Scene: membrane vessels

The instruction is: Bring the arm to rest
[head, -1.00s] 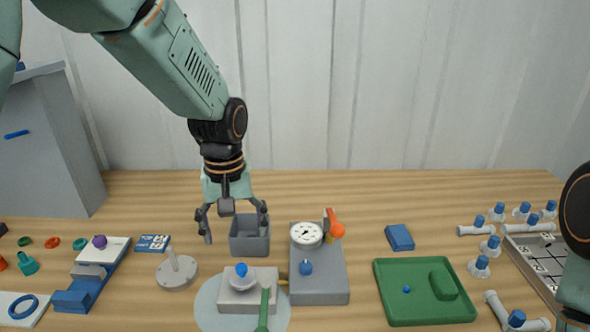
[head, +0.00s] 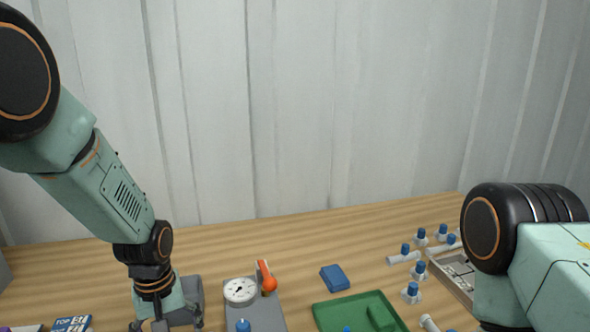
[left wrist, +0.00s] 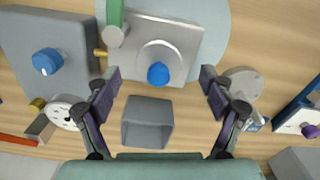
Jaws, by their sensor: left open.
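My left arm comes in from the left in the head view, and its gripper (head: 166,326) hangs over the table, partly cut off by the bottom edge. In the left wrist view the left gripper (left wrist: 160,92) is open, its two fingers wide apart with nothing between them. An empty grey open box (left wrist: 147,122) lies below and between the fingers; it also shows behind the gripper in the head view (head: 190,290). My right arm shows at the right of the head view, but its gripper is out of the picture.
A grey block with a gauge (head: 240,291) and an orange-red handle (head: 267,278) stands beside the left gripper. A metal block with a blue knob (left wrist: 158,73) sits near the fingers. A blue block (head: 334,278), a green tray (head: 345,309) and several blue-capped vessels (head: 411,293) are farther right.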

